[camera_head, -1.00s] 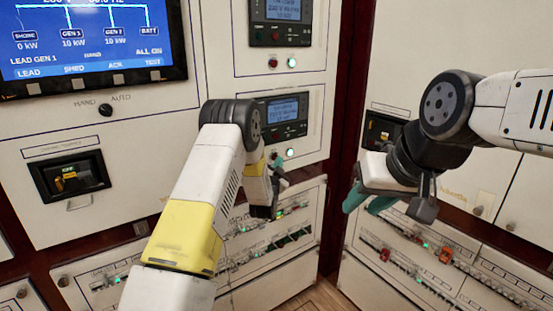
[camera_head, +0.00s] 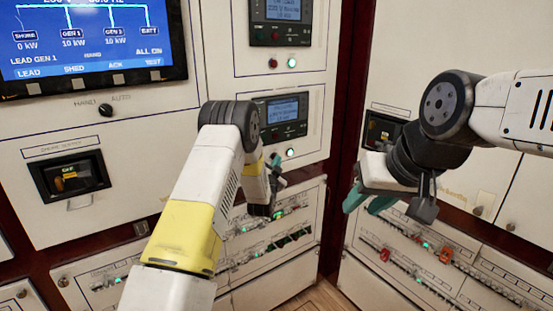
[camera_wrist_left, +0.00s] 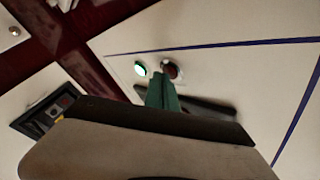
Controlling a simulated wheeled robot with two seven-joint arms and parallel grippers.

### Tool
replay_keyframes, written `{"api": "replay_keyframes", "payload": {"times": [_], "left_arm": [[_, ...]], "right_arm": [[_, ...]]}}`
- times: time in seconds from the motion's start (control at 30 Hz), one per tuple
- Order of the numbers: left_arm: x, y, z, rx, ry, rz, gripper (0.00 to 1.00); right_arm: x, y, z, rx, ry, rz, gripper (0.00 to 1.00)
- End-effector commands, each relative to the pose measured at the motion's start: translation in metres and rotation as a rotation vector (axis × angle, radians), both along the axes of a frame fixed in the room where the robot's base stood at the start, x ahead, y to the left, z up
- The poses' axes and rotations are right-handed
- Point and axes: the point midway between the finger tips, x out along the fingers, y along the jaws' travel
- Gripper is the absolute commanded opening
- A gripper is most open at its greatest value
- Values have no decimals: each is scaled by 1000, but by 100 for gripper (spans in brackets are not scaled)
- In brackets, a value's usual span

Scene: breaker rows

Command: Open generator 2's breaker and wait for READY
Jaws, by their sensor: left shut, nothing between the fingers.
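The lower controller panel (camera_head: 280,115) has a lit blue display; I cannot read its label. Below it is a lit green button (camera_head: 290,152), which also shows in the left wrist view (camera_wrist_left: 140,68). A dark red button (camera_wrist_left: 171,69) sits beside it in the wrist view. My left gripper (camera_head: 275,161) is shut and empty, its green fingertips (camera_wrist_left: 162,88) at or just in front of the red button, partly covering it. I cannot tell whether they touch. My right gripper (camera_head: 368,203) hangs before the right cabinet, apart from any control.
A blue power screen (camera_head: 85,35) at upper left lists GEN 1 at 10 kW. The upper controller (camera_head: 281,22) has a red (camera_head: 273,63) and a green button (camera_head: 292,62). Breaker rows (camera_head: 270,235) lie below my left forearm. A dark post (camera_head: 345,130) separates the cabinets.

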Motion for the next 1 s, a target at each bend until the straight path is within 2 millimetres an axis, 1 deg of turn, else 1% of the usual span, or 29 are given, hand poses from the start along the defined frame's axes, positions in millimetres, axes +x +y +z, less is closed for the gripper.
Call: {"api": "replay_keyframes", "payload": {"times": [0.57, 1.0], "left_arm": [[3, 2, 0, 0, 0, 1, 0], [-11, -7, 1, 0, -1, 1, 0]], "right_arm": [[0, 0, 0, 0, 0, 0, 36], [0, 0, 0, 0, 0, 0, 36]]}}
